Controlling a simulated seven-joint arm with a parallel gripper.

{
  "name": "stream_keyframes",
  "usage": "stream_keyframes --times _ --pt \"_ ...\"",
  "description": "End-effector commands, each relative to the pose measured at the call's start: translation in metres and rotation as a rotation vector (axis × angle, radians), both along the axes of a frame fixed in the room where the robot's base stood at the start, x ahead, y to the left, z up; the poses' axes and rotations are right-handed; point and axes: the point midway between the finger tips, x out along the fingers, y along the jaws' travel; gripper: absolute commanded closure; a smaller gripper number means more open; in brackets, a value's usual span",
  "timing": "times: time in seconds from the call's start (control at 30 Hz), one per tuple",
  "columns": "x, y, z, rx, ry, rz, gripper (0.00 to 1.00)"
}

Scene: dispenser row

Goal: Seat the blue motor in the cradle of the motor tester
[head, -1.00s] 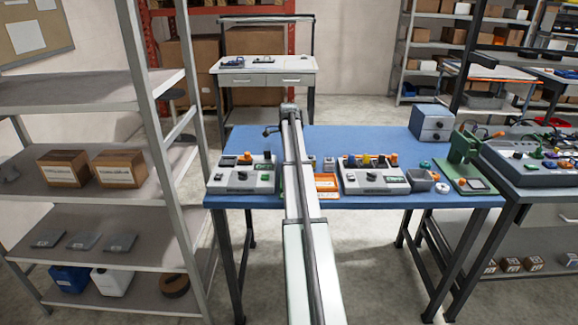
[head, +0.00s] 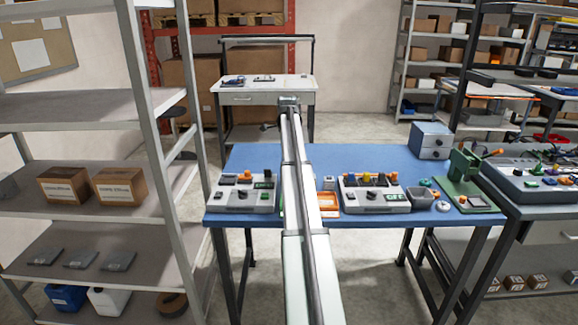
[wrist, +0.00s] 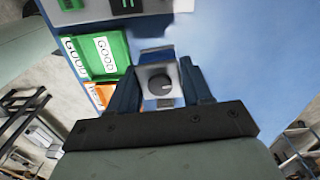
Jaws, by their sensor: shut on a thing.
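In the wrist view my gripper (wrist: 162,78) is shut on a small block with a light grey face, a dark round knob and a blue edge, seemingly the blue motor (wrist: 157,55). It is held above the blue table. In the head view my gripper is mostly hidden by my arm. Two grey devices stand on the table's front part, a left one (head: 243,199) and a right one (head: 375,197), each with a green display and small parts on top. I cannot tell which is the motor tester, and the cradle is not distinguishable.
A green tray labelled GOOD (wrist: 104,53) lies left of my gripper in the wrist view, an orange tray (wrist: 104,93) beside it. The blue table (head: 340,160) is clear at the back. A grey bin (head: 420,200), green press (head: 465,180) and drawer box (head: 431,140) stand right.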

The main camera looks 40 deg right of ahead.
Motion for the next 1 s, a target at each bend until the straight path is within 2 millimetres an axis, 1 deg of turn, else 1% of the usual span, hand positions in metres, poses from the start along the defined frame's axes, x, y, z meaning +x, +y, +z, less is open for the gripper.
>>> stream_keyframes --times 0.07,0.17,0.4,0.5,0.6,0.8,0.83,1.0 --pt "0.009 0.011 0.004 0.000 0.000 0.016 0.93" --pt "0.026 0.032 0.005 0.001 -0.001 0.047 0.93" --pt "0.082 0.102 0.006 0.000 0.000 0.149 0.93" --pt "0.103 0.128 0.007 0.000 0.000 0.187 0.93" --pt "0.120 0.149 0.009 0.000 0.000 0.215 0.93" --pt "0.150 0.179 0.012 0.000 0.000 0.209 0.93" --pt "0.154 0.179 0.013 0.000 0.000 0.186 0.93" --pt "0.158 0.174 0.014 0.000 0.000 0.061 0.93"
